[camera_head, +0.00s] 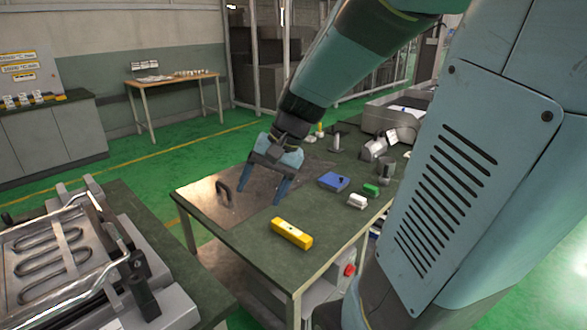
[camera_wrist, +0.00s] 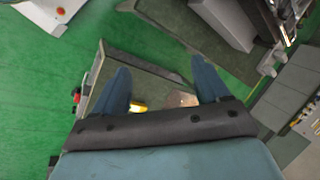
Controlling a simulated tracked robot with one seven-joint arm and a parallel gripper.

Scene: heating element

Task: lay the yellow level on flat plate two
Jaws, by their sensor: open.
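The yellow level (camera_head: 291,233) is a short yellow bar lying on the green-topped worktable near its front edge. In the wrist view a small part of the yellow level (camera_wrist: 139,106) shows between my fingers, partly hidden by my gripper body. My gripper (camera_head: 264,192) is open and empty above the table, behind and to the left of the level, with its fingers pointing down. Its two blue fingers also show spread apart in the wrist view (camera_wrist: 158,75). I cannot tell which surface is flat plate two; a brownish metal plate (camera_head: 240,186) lies on the table below my gripper.
A dark handle (camera_head: 224,192) stands on the metal plate. A blue block (camera_head: 334,181), a green block (camera_head: 371,190) and a white block (camera_head: 357,201) sit at the table's right. A machine with heating coils (camera_head: 62,245) is at the left, across a gap.

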